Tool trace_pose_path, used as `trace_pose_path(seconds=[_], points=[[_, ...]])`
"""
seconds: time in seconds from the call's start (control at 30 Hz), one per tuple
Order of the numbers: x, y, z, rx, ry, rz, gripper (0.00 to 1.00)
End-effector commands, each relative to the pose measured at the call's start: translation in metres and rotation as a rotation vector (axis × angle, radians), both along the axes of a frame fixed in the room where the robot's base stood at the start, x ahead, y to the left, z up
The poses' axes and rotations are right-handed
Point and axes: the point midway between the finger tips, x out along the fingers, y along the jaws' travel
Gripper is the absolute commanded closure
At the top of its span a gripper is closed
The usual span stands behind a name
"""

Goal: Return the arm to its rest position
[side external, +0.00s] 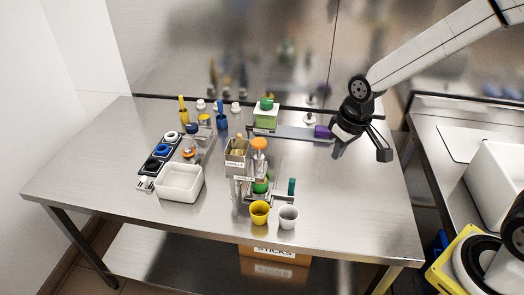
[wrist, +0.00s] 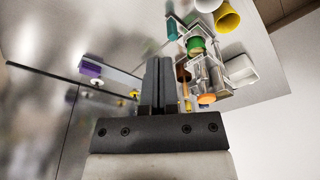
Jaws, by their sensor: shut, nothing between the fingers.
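A purple block (side external: 322,131) on a grey strip is just left of my gripper in the side external view. The purple block also shows in the wrist view (wrist: 91,68), apart from the fingers.
The steel table (side external: 350,215) is bare at its right front. A yellow cup (side external: 259,212), a white cup (side external: 288,217), a white tray (side external: 180,183) and a green-and-white box (side external: 266,116) stand left of my gripper. A white bin (side external: 499,180) is on the right counter.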

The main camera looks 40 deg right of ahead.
Motion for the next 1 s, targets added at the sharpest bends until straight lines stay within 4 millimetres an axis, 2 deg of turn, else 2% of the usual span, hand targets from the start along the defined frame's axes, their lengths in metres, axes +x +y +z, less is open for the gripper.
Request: trace_pose_path(seconds=[0.03, 0.2, 0.4, 1.0], points=[[-0.013, -0.004, -0.003, 0.000, -0.007, -0.010, 1.00], [-0.049, -0.012, -0.012, 0.003, -0.034, -0.039, 1.00], [-0.075, -0.017, -0.020, 0.004, -0.052, -0.060, 1.00], [-0.080, -0.017, -0.022, 0.004, -0.054, -0.063, 1.00]])
